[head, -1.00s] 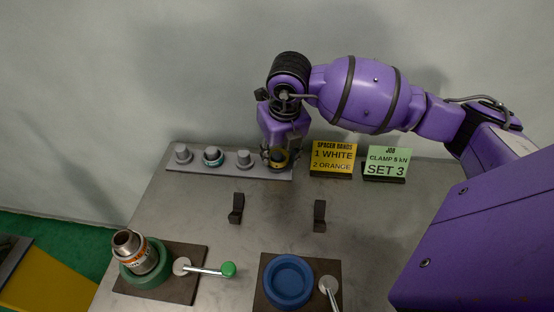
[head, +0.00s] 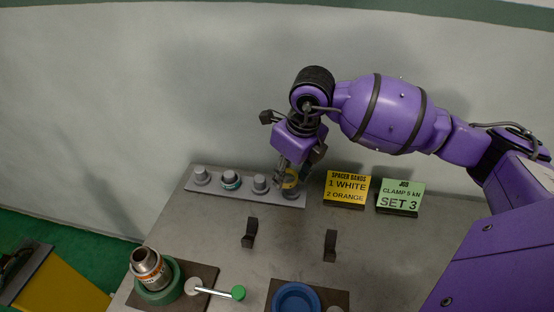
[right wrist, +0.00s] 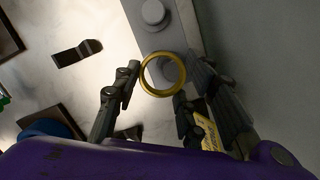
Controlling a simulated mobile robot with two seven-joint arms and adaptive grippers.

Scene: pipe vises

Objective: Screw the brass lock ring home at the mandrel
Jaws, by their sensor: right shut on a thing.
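The brass lock ring (head: 291,179) is at the right end of the grey peg rail, in my right gripper (head: 286,176). My right gripper is shut on the ring and tilted. The ring appears just above the last peg; the exact gap cannot be told. A metal cylinder with an orange band (head: 147,262) stands tilted in the green round vise (head: 171,291) at the lower left. Which part is the mandrel is not marked. My left gripper is not in view.
Two black brackets (head: 250,234) stand mid-table. A blue round vise (head: 296,290) is at the front.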

